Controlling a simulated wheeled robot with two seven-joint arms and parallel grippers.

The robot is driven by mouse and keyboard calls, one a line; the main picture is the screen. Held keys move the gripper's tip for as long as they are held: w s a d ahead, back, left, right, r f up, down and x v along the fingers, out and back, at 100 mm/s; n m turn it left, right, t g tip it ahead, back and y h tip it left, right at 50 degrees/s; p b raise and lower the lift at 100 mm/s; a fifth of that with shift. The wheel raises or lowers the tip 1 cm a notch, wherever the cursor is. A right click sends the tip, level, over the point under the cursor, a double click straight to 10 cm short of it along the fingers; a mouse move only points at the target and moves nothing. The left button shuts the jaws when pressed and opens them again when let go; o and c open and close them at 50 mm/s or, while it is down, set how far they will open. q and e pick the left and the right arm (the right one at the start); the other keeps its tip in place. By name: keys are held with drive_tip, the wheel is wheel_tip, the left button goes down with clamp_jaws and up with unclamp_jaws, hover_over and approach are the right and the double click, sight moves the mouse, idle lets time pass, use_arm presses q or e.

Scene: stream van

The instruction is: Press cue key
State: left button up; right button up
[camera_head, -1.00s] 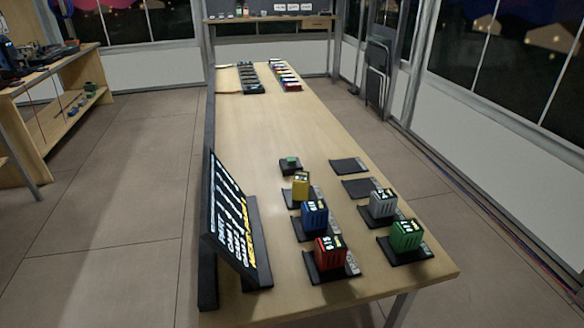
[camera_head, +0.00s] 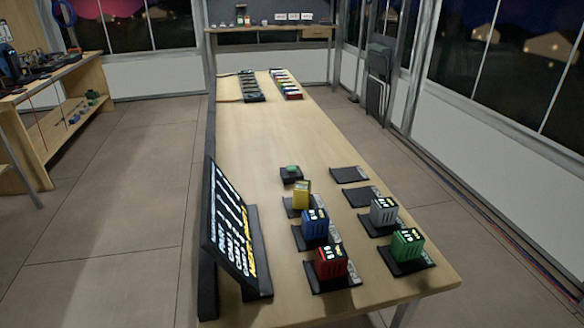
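A small dark pad with a green button (camera_head: 291,170) on top sits on the near half of the long wooden table; it looks like the cue key. A tilted black screen (camera_head: 231,235) with lit text stands at the table's left edge. Yellow (camera_head: 302,195), blue (camera_head: 314,223) and red (camera_head: 330,262) blocks stand on dark pads in a row below the button. Grey (camera_head: 383,211) and green (camera_head: 407,244) blocks stand on pads to the right. Neither of my grippers is in view.
Two empty dark pads (camera_head: 349,174) (camera_head: 362,197) lie right of the button. The table's middle (camera_head: 270,130) is bare. Rows of small dark and coloured items (camera_head: 286,84) lie at its far end. A side bench (camera_head: 60,100) stands left, a folded chair (camera_head: 377,85) by the right wall.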

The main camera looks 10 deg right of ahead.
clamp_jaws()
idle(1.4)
